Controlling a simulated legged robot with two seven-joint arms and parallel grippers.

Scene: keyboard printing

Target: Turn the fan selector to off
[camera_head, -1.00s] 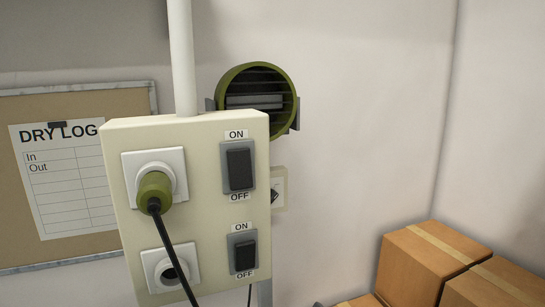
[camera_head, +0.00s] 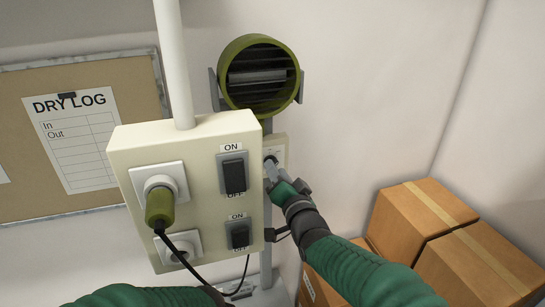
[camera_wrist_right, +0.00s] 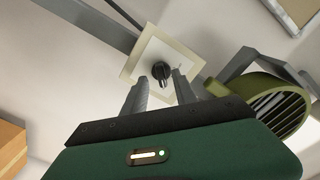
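The fan selector is a black knob on a pale square wall plate (camera_head: 280,147), below the round green fan and partly behind the cream switch box. In the right wrist view the knob (camera_wrist_right: 161,72) sits mid-plate and looks clear of both fingers. My right gripper (camera_head: 270,172) reaches up to the plate in the head view. In the right wrist view its two grey fingers (camera_wrist_right: 161,88) are open and apart, just below the knob, one to each side. I cannot tell whether they touch the plate. My left arm lies along the bottom edge of the head view; its fingers are not clear.
The cream switch box (camera_head: 205,205) stands close left of my right gripper, with two ON/OFF switches and a green plug (camera_head: 160,206) with black cord. The green fan (camera_head: 259,75) is above. Cardboard boxes (camera_head: 415,215) are at lower right. The wall to the right is bare.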

